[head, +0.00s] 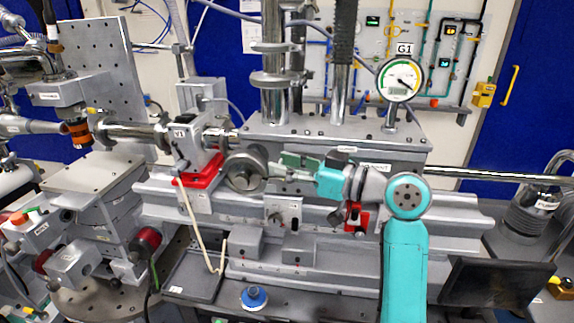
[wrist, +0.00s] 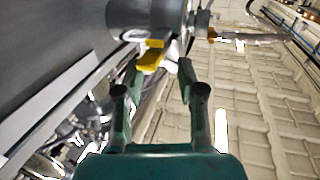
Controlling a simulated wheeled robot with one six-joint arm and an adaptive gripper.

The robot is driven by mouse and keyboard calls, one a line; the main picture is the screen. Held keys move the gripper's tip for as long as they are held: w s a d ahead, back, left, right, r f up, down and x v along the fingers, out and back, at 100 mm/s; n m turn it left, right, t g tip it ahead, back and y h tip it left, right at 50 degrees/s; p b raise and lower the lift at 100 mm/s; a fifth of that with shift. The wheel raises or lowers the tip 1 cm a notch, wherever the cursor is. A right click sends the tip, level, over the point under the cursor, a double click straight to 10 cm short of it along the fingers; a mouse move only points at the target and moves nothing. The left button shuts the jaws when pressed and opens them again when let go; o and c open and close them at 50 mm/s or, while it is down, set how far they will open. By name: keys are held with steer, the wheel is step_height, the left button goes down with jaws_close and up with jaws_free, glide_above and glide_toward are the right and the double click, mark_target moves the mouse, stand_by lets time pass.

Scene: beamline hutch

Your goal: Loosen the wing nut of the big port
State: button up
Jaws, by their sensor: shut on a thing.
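The big port looks like the short grey cylinder with a round flange (head: 245,168) at the middle of the head view. In the wrist view a grey cylindrical part (wrist: 145,14) stands at the top. A yellow wing nut (wrist: 151,61) sits just below that part, between my fingertips. My gripper (wrist: 160,68) is shut on the wing nut, with dark green fingers on either side of it. In the head view my gripper (head: 277,167) reaches in from the right, close beside the port. The wing nut is hidden or too small to tell there.
A red-based clamp block (head: 198,170) stands left of the port. A dial gauge (head: 399,80) rises behind my arm. A long steel rod (head: 500,176) runs out to the right. A blue knob (head: 254,296) is low in front.

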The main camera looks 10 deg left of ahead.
steer(key=shift+w+n+g+y, duration=0.2)
steer(key=shift+n+g, duration=0.4)
steer(key=shift+g, duration=0.3)
steer(key=shift+w+n+g+y, duration=0.1)
steer(key=shift+n+g+y, duration=0.1)
steer(key=shift+n+g, duration=0.55)
steer(key=o, duration=1.2)
steer(key=shift+c, duration=0.2)
steer(key=s+d, duration=0.1)
steer(key=d, duration=1.1)
steer(key=shift+s, duration=0.3)
steer(key=shift+f, duration=0.1)
